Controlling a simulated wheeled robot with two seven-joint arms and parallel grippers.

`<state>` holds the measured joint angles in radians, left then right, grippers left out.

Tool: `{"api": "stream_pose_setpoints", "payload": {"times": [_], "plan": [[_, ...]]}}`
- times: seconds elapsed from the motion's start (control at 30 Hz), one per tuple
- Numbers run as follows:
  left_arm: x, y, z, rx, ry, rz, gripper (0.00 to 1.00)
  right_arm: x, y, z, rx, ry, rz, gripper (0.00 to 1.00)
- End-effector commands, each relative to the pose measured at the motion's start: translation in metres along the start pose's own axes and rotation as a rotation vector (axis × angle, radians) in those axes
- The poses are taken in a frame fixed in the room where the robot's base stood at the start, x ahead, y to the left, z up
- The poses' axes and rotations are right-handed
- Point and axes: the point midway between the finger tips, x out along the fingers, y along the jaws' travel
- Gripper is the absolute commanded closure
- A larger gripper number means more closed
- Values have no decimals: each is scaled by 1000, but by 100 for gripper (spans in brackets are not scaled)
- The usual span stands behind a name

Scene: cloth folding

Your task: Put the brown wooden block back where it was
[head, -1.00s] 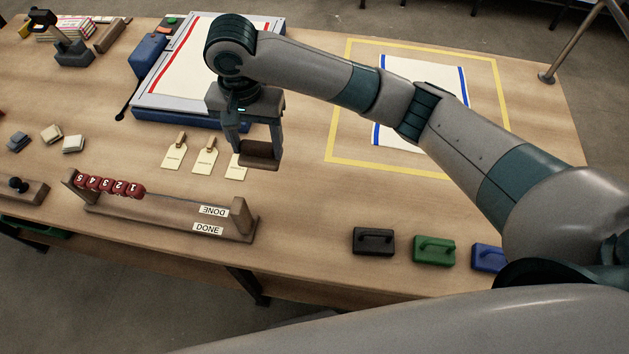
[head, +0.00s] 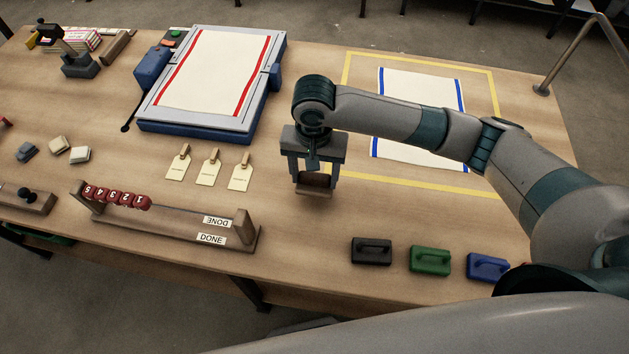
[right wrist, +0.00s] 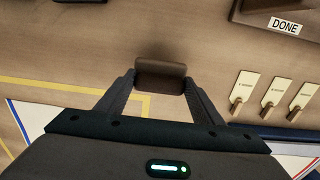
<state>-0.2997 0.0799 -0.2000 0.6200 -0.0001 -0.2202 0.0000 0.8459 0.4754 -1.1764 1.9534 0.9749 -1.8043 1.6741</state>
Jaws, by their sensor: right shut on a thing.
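The brown wooden block (head: 314,183) is between the fingers of my right gripper (head: 312,178), which is shut on it. In the head view they are right of the three cream tags and left of the yellow-outlined area. In the right wrist view the block (right wrist: 160,77) spans the gap between the fingertips (right wrist: 160,88), and a dark shadow lies on the wood beside it. The block appears to be a little above the table; the exact gap is hard to tell. My left gripper is in neither view.
The table (head: 300,240) is clear around the block. Cream tags (head: 210,172), a bead rack (head: 165,215) and a press with a red-striped cloth (head: 215,70) lie left. A blue-striped cloth (head: 410,90) lies in the yellow outline. Black (head: 371,251), green (head: 430,261) and blue (head: 487,267) handled blocks stand in front.

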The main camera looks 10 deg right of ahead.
Motion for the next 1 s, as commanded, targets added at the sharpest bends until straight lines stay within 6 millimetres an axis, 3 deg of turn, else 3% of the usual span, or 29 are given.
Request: {"api": "stream_pose_setpoints", "payload": {"times": [0.33,0.7,0.93,0.97,1.0], "plan": [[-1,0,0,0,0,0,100,2,0,0,-1,0,0,68],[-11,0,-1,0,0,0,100,38,0,0,-1,0,1,67],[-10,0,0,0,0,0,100,41,0,1,-1,0,0,68],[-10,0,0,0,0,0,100,42,0,1,-1,-1,1,35],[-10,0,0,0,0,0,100,42,0,1,-1,-1,1,25]]}}
